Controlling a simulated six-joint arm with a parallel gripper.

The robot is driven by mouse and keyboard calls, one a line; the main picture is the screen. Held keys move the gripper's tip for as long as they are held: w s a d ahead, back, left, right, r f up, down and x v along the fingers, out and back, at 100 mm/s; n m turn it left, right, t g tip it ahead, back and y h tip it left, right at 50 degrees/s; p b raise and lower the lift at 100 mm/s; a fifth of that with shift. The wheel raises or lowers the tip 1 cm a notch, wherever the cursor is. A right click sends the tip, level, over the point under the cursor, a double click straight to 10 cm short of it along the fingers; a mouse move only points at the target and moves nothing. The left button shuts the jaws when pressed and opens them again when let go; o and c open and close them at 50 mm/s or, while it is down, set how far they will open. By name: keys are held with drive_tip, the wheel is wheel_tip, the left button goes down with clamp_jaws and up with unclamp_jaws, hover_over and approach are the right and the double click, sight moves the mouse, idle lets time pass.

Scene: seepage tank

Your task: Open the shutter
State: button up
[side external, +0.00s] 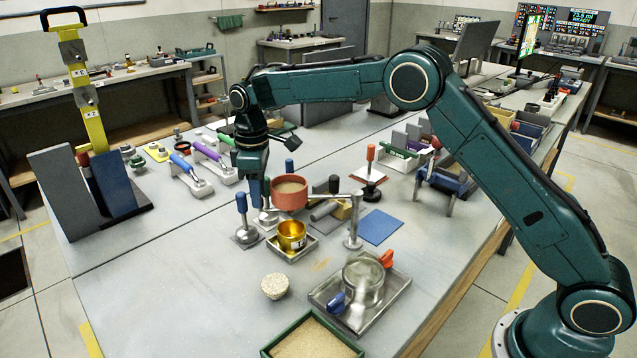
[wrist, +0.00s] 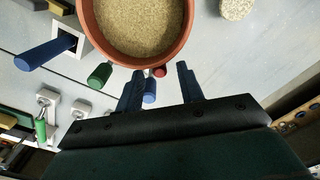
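A terracotta pot (side external: 289,195) full of sand is held on a metal arm above a small gold cup (side external: 291,236). It fills the top of the wrist view (wrist: 138,52). I cannot pick out the shutter for certain; the pot's underside is hidden. Small coloured handle ends show beside the pot's rim in the wrist view: green (wrist: 99,75), blue (wrist: 149,91) and red (wrist: 160,71). My gripper (side external: 259,206) points down just left of the pot in the side view. In the wrist view its two blue fingers (wrist: 157,80) are apart, with nothing clearly held between them.
A blue-handled metal piece (side external: 242,222) stands close to my gripper. The metal post (side external: 353,236) rises right of the pot. The front-left table is clear.

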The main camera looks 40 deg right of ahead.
drive_tip(key=shift+f, duration=0.55)
clamp_jaws()
drive_tip(key=shift+a, duration=0.1)
drive_tip(key=shift+s+a+r+n, duration=0.15)
drive_tip(key=shift+s+n, duration=0.35)
drive_tip(key=shift+n, duration=0.85)
drive_tip(key=shift+s+a+f+n, duration=0.1)
drive_tip(key=shift+s+a+n, duration=0.3)
drive_tip(key=shift+n, duration=0.9)
drive_tip(key=shift+s+a+r+n, duration=0.1)
drive_tip(key=shift+s+n, duration=0.5)
drive_tip(key=shift+n, duration=0.75)
